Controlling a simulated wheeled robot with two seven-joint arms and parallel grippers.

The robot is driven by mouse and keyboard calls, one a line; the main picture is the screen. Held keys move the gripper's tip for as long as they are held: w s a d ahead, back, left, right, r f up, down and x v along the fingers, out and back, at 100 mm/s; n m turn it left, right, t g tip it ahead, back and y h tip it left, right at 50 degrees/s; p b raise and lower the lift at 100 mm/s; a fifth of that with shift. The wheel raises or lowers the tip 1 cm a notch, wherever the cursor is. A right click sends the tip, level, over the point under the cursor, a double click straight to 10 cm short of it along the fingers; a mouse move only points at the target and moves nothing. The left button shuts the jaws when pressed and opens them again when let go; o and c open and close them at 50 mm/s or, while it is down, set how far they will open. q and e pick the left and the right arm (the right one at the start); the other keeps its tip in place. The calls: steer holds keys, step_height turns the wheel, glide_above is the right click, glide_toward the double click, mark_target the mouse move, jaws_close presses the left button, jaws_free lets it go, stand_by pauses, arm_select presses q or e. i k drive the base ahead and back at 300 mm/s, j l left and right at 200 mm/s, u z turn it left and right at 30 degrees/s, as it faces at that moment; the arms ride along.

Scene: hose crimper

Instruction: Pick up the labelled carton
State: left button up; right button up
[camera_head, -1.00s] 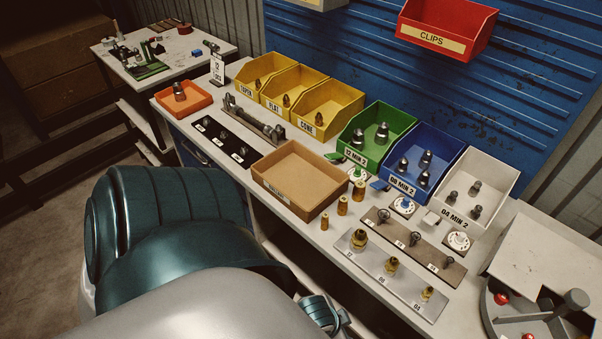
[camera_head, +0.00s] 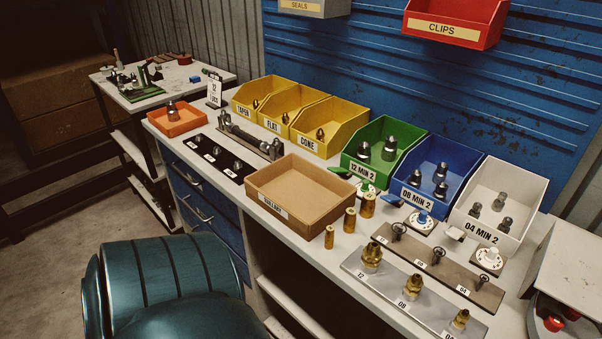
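A shallow open brown box (camera_head: 318,219) with a white label on its front sits on the bench in the middle of the view. The label's print is too small to read surely, and the box looks empty. It is the nearest thing to a labelled carton here. Large plain brown boxes (camera_head: 60,98) stand at the far left, with no label visible on them. Neither of my grippers is in view; only a teal part of my own body shows at the lower left.
Yellow (camera_head: 331,127), green (camera_head: 383,150), blue (camera_head: 435,178) and white (camera_head: 500,200) labelled bins line the bench's back. Brass sleeves (camera_head: 349,220) stand right of the brown box. A grey plate (camera_head: 390,286) with brass fittings lies in front. A red CLIPS bin (camera_head: 455,20) hangs above.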

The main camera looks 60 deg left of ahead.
mark_target(306, 198)
steer(key=u, duration=0.5)
steer(key=l+u, duration=0.15)
steer(key=u, duration=0.8)
steer(key=l+u, duration=0.1)
steer(key=u, duration=0.4)
